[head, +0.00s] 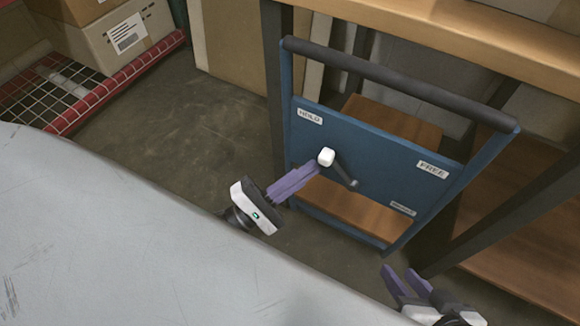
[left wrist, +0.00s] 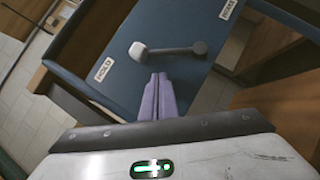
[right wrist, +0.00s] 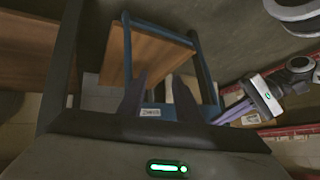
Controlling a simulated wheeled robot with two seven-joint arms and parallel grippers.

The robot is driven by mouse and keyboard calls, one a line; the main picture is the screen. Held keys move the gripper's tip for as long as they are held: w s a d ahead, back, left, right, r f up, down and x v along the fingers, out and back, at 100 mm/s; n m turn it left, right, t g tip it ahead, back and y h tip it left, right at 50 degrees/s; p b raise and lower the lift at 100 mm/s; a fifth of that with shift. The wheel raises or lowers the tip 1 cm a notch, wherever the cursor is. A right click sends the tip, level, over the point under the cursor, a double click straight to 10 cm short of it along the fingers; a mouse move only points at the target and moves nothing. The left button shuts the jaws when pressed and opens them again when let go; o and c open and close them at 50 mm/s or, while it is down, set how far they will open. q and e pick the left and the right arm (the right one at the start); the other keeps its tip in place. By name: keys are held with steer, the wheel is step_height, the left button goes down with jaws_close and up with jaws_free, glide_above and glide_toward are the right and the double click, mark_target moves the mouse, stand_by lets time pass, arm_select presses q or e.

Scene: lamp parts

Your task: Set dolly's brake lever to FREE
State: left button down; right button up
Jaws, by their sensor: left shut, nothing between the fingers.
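The dolly is a blue frame (head: 380,135) with a dark top bar and a blue panel. Its brake lever (head: 343,173) is a short dark arm with a white knob (head: 326,157), tilted up-left from its pivot toward the HOLD label (head: 310,116). The FREE label (head: 432,169) is at the panel's upper right. My left gripper (head: 314,168) is shut and empty, its tips just below-left of the knob; contact is unclear. In the left wrist view the lever (left wrist: 172,50) lies beyond the fingertips. My right gripper (head: 405,279) is open and empty, low and right of the dolly.
A wooden table (head: 460,45) with dark legs stands over and behind the dolly. Cardboard boxes (head: 120,35) and a red-edged grid rack (head: 85,90) are at the upper left. A pale grey surface (head: 130,230) fills the lower left. Bare floor (head: 215,130) lies left of the dolly.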

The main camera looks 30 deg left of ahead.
arm_select(q)
steer(key=shift+d+r+p, duration=0.3)
steer(key=shift+d+r, duration=0.6)
steer(key=shift+d, duration=0.25)
arm_select(e)
steer(key=shift+s+d+f, duration=0.35)
steer(key=shift+s+f, duration=0.05)
steer(key=shift+f, duration=0.1)
